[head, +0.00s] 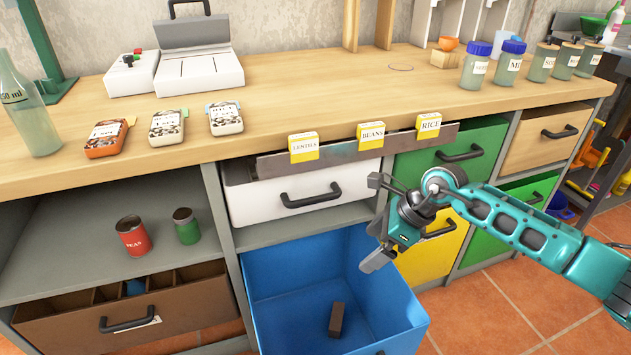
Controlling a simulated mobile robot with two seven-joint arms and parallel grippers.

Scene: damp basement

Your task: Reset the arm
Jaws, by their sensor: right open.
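My right arm, teal and dark grey, comes in from the right. Its gripper (378,222) is open and empty, in front of the cabinet, near the white drawer's right end and above the right edge of the open blue drawer (290,262). A dark brown block (336,319) lies on the floor of the blue drawer, apart from the gripper. My left gripper is not in view.
Yellow boxes of lentils (304,147), beans (370,135) and rice (428,126) stand along the counter's front edge. The white drawer (305,192), green drawer (450,152) and brown drawer (130,312) have protruding handles. Lidded jars (475,68) stand at the back right.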

